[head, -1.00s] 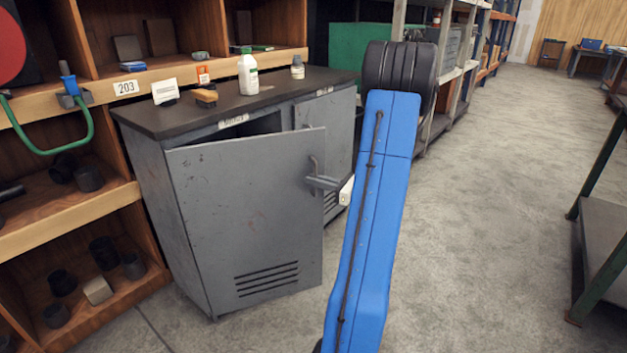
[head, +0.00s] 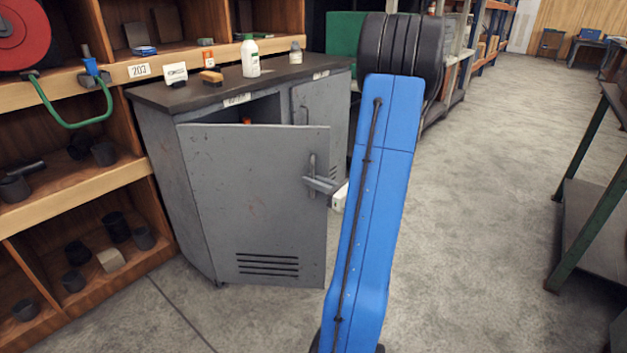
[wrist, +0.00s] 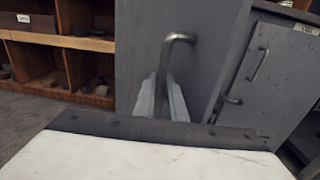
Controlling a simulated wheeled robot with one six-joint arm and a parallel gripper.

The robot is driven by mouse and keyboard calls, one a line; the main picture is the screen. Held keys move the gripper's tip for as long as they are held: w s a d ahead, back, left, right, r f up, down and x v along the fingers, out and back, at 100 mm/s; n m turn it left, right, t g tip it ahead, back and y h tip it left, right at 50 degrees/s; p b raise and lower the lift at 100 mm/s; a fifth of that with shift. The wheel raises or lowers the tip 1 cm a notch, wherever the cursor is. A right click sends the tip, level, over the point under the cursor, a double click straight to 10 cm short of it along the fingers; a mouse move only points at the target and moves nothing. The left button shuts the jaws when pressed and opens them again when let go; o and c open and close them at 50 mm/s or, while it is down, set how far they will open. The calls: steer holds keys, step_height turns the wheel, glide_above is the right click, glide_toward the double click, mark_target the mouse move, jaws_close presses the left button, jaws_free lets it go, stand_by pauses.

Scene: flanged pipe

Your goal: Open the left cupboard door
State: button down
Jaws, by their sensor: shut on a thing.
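The grey left cupboard door (head: 255,205) stands partly open in the head view, swung out from the cupboard body (head: 160,165). A dark gap shows above its top edge, with a small orange thing inside. My gripper (head: 322,185) is at the door's handle (head: 312,165), near the free edge, partly behind my blue arm. In the wrist view the bent metal handle (wrist: 178,40) runs down between the fingers of my gripper (wrist: 170,98), which are shut on it. The closed right door (head: 318,130) also shows in the wrist view (wrist: 262,75), with its own handle.
A white bottle (head: 250,57), a brush (head: 211,77) and small items stand on the cupboard's dark top (head: 215,88). Wooden shelving (head: 75,195) stands close at the left. A green-legged table (head: 590,200) is at the right. Grey floor between is clear.

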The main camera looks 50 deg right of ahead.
steer(key=c, duration=1.8)
jaws_free()
steer(key=s, duration=0.5)
steer(key=s+d, duration=0.1)
steer(key=s, duration=0.5)
steer(key=s+d, duration=0.1)
steer(key=s, duration=0.5)
steer(key=shift+d, duration=0.15)
